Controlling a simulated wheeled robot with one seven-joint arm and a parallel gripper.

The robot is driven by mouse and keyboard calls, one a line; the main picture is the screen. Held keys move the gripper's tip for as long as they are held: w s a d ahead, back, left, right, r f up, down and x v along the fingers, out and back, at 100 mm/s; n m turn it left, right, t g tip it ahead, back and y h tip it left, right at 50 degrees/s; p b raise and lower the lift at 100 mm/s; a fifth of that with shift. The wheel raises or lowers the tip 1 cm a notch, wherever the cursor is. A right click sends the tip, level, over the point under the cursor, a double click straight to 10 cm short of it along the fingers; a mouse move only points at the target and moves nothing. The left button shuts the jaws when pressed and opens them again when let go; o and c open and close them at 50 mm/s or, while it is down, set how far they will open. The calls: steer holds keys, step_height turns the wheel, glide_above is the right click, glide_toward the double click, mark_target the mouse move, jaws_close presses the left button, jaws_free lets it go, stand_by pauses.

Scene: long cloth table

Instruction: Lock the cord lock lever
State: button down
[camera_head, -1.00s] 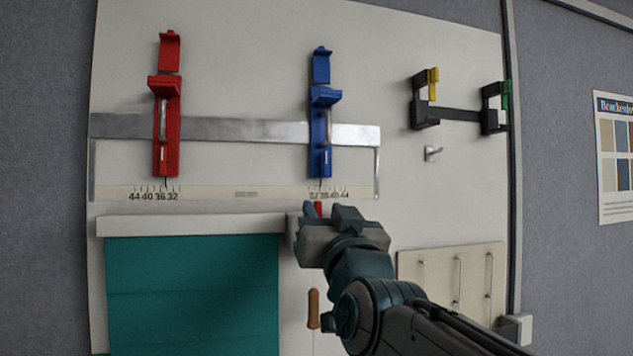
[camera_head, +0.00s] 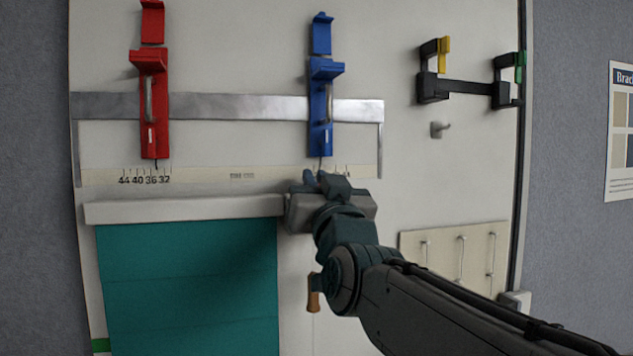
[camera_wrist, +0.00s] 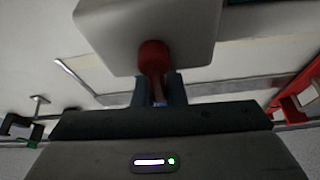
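The red cord lock lever (camera_wrist: 153,58) shows in the wrist view, projecting from a pale grey housing (camera_wrist: 185,28). In the head view my gripper (camera_head: 322,183) is at the right end of the blind's head rail and hides the lever. In the wrist view my gripper's two dark fingers (camera_wrist: 160,92) stand on either side of the lever's narrow end. A small blue patch shows between them. I cannot tell whether the fingers press on the lever. A wooden cord handle (camera_head: 313,301) hangs below, partly behind my arm.
The teal blind (camera_head: 190,290) hangs below a white head rail (camera_head: 185,208). A red clamp (camera_head: 154,105) and a blue clamp (camera_head: 320,105) sit on a metal bar above. A black bracket (camera_head: 460,93), a small hook (camera_head: 440,130) and a panel with pulls (camera_head: 445,250) are right.

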steer(key=shift+a+f+n+y+b, duration=0.2)
steer(key=shift+n+y+b, duration=0.3)
steer(key=shift+b, duration=0.65)
steer(key=shift+r+n, duration=0.15)
steer(key=shift+n, duration=0.15)
steer(key=c, duration=1.5)
jaws_free()
steer(key=shift+r, duration=0.1)
steer(key=shift+s+b, duration=0.1)
steer(key=shift+b, duration=0.2)
